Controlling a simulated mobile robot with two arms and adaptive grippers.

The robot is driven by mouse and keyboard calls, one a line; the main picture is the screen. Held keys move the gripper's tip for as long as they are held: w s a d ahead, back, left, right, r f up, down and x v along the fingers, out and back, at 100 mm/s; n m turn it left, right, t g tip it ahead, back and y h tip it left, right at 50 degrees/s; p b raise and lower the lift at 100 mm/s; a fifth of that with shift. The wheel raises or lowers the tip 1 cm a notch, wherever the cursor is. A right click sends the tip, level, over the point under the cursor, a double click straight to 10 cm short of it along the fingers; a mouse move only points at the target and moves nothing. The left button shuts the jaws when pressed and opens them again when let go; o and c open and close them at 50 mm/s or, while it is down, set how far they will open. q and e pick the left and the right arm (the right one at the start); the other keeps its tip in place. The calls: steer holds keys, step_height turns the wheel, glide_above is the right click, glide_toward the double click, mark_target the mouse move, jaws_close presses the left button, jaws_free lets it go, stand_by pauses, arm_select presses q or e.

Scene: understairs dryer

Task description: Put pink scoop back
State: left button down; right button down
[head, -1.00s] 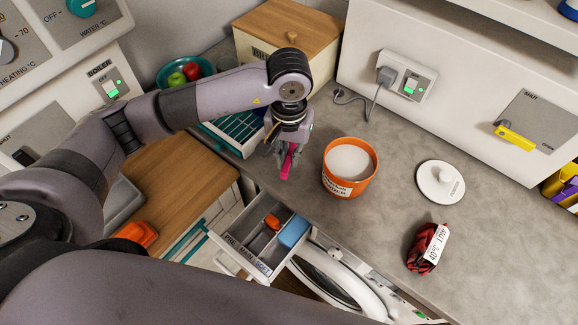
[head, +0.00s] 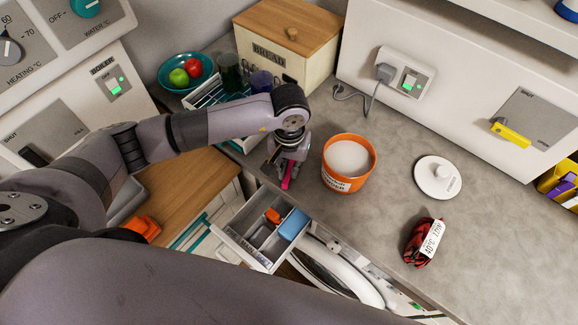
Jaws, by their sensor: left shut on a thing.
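My left gripper (head: 290,162) points down over the counter edge, just left of the orange tub, and is shut on the pink scoop (head: 287,178). Only part of the scoop shows below the fingers. The orange tub (head: 345,182) stands open on the counter with white powder (head: 348,158) inside. Its white round lid (head: 438,177) with a knob lies on the counter to the right. The detergent drawer (head: 238,242) is pulled out below the gripper; it holds a blue block (head: 293,224) and an orange piece (head: 272,215). My right gripper is not in view.
A dark red tagged bundle (head: 420,244) lies on the counter at the right. The bread box (head: 285,45), a dish rack (head: 210,95) and a teal fruit bowl (head: 182,75) stand at the back. The grey counter between tub and lid is clear.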

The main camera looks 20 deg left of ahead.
mark_target(289, 170)
arm_select(q)
steer(key=c, duration=1.6)
jaws_free()
steer(key=shift+c, duration=0.2)
steer(key=shift+r+p, duration=0.15)
steer(key=shift+p, duration=0.15)
steer(key=shift+w+r, duration=0.1)
steer(key=shift+r, duration=0.15)
step_height(289, 170, up, 12)
steer(key=b, duration=0.4)
steer(key=shift+f, duration=0.25)
